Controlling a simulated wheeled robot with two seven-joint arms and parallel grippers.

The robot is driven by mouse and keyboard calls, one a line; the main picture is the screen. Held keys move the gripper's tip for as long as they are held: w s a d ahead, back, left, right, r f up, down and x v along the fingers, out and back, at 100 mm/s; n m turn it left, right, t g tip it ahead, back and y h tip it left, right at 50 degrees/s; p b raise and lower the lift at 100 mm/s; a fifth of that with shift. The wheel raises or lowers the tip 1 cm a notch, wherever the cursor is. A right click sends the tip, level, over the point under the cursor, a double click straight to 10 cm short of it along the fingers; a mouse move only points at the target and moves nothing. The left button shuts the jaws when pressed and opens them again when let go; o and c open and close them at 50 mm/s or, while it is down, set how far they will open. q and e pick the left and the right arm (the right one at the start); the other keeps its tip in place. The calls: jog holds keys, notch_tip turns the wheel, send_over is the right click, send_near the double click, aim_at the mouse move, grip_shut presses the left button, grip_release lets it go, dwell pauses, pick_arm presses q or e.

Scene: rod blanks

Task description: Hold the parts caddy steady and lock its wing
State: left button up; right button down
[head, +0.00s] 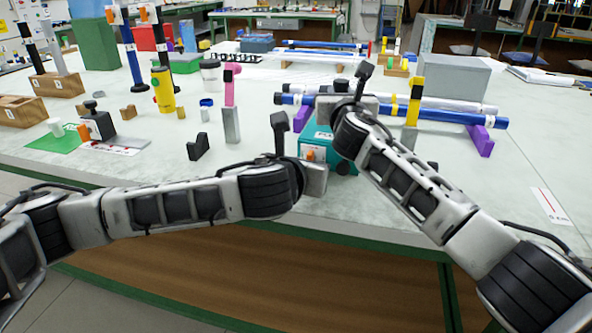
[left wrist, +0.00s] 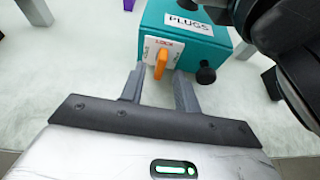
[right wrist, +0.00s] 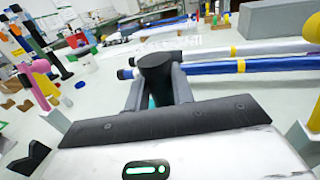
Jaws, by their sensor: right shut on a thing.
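The parts caddy (head: 322,140) is a teal box near the table's front edge. In the left wrist view the caddy (left wrist: 205,48) carries a PLUGS label on top. Its front has a white plate marked LOCK, with an orange wing (left wrist: 161,63) standing roughly upright on it, and a black knob (left wrist: 206,75) to the right. My left gripper (left wrist: 158,88) is open, its fingers apart just in front of the wing and not closed on it. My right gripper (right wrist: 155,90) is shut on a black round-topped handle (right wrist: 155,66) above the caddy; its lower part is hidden.
Blue and white rods (head: 445,115) lie on purple supports (head: 481,140) behind and right of the caddy. A pink post (head: 230,88) and a black angled block (head: 198,147) stand to the left. A grey box (head: 448,78) is farther back. The table's right front is mostly clear.

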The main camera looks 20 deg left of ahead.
pick_arm(q)
jog(key=v, duration=1)
jog(key=shift+s, duration=0.2)
pick_arm(e)
jog(key=c, duration=1.1)
grip_release()
jog(key=shift+r, duration=0.1)
